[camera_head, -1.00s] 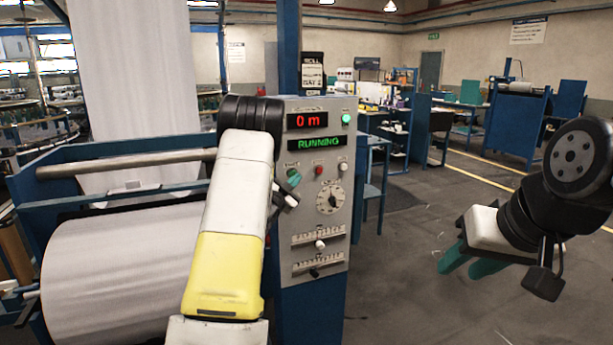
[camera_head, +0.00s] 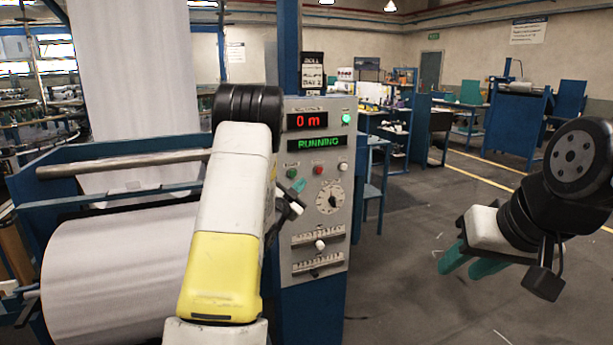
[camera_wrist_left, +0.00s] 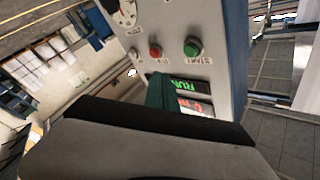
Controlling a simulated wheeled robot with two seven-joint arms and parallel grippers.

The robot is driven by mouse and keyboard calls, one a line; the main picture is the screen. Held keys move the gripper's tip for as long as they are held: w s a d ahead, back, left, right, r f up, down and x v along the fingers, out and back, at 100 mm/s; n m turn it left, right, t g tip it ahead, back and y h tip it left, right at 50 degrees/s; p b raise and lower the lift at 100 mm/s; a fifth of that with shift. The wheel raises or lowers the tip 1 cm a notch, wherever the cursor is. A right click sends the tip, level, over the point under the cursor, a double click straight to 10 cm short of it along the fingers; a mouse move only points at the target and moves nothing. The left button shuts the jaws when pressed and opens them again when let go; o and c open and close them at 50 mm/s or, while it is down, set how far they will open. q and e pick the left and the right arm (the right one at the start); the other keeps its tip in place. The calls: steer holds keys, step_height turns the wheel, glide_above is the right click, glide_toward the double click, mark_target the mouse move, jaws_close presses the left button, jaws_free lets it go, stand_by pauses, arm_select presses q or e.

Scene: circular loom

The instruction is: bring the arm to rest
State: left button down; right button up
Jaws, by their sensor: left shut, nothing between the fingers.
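My left arm reaches up in front of the control panel (camera_head: 326,235). My left gripper (camera_head: 298,186) is small and partly hidden behind my arm in the head view; its teal tip is just below the green start button (camera_head: 291,172). The fingers are shut with nothing between them. In the left wrist view, the teal finger (camera_wrist_left: 158,92) stands in front of the panel, below the green start button (camera_wrist_left: 193,47) in the picture. My right gripper (camera_head: 468,263) hangs at the right over the floor, empty, its teal fingers a little apart.
The panel display shows 0 m (camera_head: 307,121) and RUNNING (camera_head: 317,143), with a green lamp lit. A white fabric roll (camera_head: 120,265) and blue frame stand close at the left. Open floor (camera_head: 420,225) lies to the right of the panel.

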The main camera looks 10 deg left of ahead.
arm_select(q)
steer(key=s+r+n+g+y, duration=0.45)
steer(key=s+r+n, duration=0.25)
steer(key=s+r, duration=0.3)
steer(key=s+d+f+g+h, duration=0.1)
steer(key=s+d+g, duration=0.1)
steer(key=s, duration=0.8)
steer(key=s+d+f+n+g+h, duration=0.1)
steer(key=s+d+g, duration=0.2)
steer(key=s, duration=0.8)
steer(key=s+d+f+n+g+h, duration=0.1)
steer(key=s+d+g, duration=0.1)
steer(key=s, duration=0.9)
steer(key=shift+d+g, duration=0.3)
steer(key=shift+g, duration=0.45)
